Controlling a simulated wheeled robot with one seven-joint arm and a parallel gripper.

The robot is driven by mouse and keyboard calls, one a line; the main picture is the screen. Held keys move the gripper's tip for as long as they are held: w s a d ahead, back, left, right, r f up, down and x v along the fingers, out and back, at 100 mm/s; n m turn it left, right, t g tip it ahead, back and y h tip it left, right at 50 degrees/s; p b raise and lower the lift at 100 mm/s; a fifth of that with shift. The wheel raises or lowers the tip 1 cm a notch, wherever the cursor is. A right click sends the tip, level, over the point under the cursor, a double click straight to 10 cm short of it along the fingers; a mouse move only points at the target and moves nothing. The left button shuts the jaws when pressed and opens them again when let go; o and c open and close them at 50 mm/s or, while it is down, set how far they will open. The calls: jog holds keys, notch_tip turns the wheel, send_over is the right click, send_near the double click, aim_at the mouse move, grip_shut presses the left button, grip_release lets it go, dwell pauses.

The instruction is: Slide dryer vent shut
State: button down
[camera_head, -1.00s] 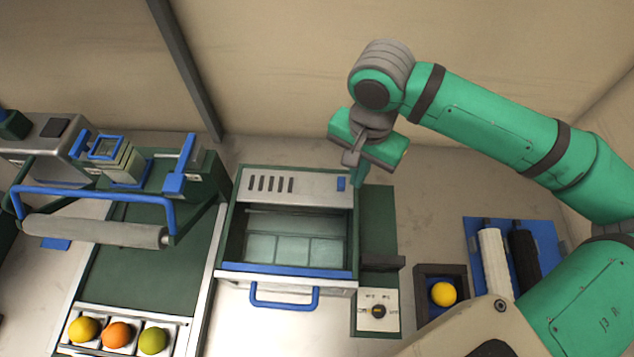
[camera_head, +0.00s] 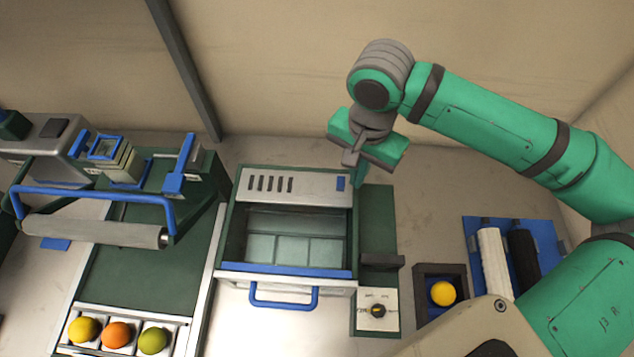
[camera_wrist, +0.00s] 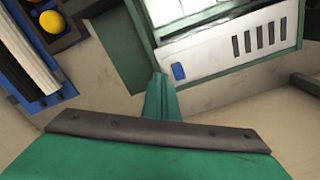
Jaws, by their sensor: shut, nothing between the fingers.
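The dryer (camera_head: 293,222) is a green box with a pale top panel in the middle of the table. The vent (camera_head: 270,184) is a row of several dark slots in that panel, and the slots show dark and uncovered. A small blue slider tab (camera_head: 341,183) sits at the panel's right end. It also shows in the wrist view (camera_wrist: 179,71). My gripper (camera_head: 356,180) is shut and empty, pointing down just right of the tab. In the wrist view my gripper's fingertips (camera_wrist: 159,82) are close beside the tab; I cannot tell whether they touch it.
The dryer's front has a blue handle (camera_head: 284,304) and a dial (camera_head: 378,310) to its right. A conveyor with a roller (camera_head: 95,231) stands at left, with several fruits in a tray.

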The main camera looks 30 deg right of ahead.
aim_at(304, 186)
jog(key=shift+f, duration=0.1)
jog(key=shift+w+f, duration=0.2)
jog(key=shift+f, duration=0.7)
jog(key=shift+a+f, duration=0.1)
jog(key=shift+f, duration=0.15)
jog(key=shift+s+d, duration=0.25)
jog(key=shift+a+f, duration=0.1)
jog(key=shift+w+a, duration=1)
jog(key=shift+a, duration=0.6)
jog(key=shift+w+a, duration=0.95)
jog(key=shift+a, duration=0.65)
jog(key=shift+w+a, duration=1)
jog(key=shift+a, duration=0.6)
notch_tip(304, 186, up, 7)
jog(key=shift+s+d, duration=0.25)
jog(key=shift+d, duration=0.2)
jog(key=shift+w, duration=0.1)
